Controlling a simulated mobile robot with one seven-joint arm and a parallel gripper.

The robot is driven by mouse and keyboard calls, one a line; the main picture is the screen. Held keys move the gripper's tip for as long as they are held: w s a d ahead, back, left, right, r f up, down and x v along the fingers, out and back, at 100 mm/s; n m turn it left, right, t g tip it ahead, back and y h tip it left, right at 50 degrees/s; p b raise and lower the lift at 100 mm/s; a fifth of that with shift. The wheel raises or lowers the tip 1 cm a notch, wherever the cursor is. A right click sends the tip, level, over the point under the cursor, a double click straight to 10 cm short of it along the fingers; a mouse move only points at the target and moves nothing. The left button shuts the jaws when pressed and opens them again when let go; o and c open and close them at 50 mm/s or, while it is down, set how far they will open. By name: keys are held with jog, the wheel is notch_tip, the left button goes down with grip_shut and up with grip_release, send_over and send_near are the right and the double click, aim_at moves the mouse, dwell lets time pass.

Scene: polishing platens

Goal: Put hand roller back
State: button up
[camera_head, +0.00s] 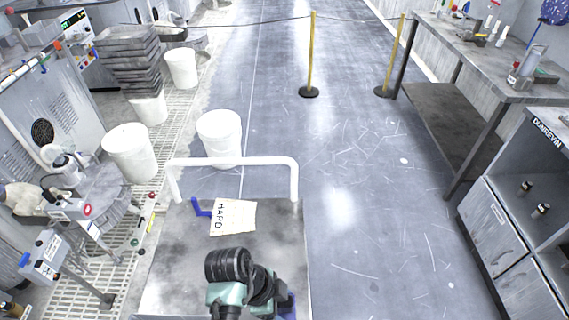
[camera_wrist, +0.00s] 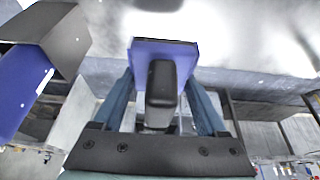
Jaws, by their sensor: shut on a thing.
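My gripper (camera_wrist: 162,78) shows in the wrist view, with a blue-grey finger on each side. It is shut on a blue and dark-grey thing, which I take to be the hand roller (camera_wrist: 162,50); its dark part lies between the fingers and a flat blue face stands behind. In the head view my arm hides most of the gripper and its load; only a bit of blue shows at its right. A blue object (camera_head: 201,208) lies on the cart top beside a paper sign marked HARD (camera_head: 233,217). I cannot tell what that object is.
The grey cart (camera_head: 180,265) has a white rail at its far end. White buckets (camera_head: 219,138) stand beyond it and to the left. A polishing machine (camera_head: 95,195) is at left. A workbench (camera_head: 480,70) and cabinet line the right. The middle floor is clear up to yellow posts.

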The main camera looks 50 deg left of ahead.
aim_at(283, 312)
notch_tip(283, 312, down, 3)
jog(key=shift+s, duration=0.15)
jog(key=shift+f, duration=1.95)
